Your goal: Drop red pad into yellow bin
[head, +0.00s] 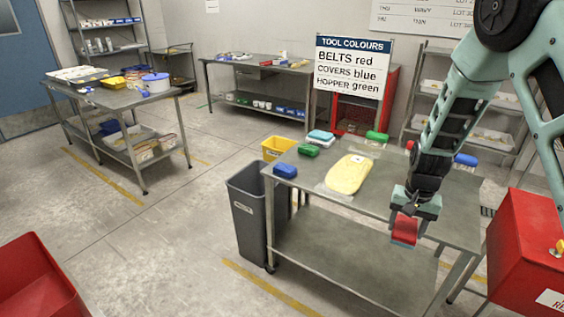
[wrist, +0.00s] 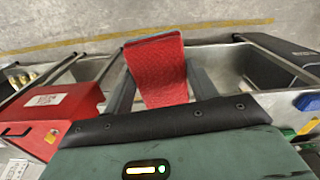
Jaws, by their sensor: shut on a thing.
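My gripper (head: 412,206) is shut on a red pad (head: 404,230), which hangs from the jaws above the front edge of the near steel table (head: 330,198). In the wrist view the red pad (wrist: 157,70) sits between the two dark fingers, its textured face toward the camera. The yellow bin (head: 278,147) stands behind the left end of the near table, beyond the grey bin. Only its upper part shows; the inside is mostly hidden. The wrist view does not clearly show the yellow bin.
A grey bin (head: 247,207) stands at the table's left end. A red box (head: 530,250) stands at right.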

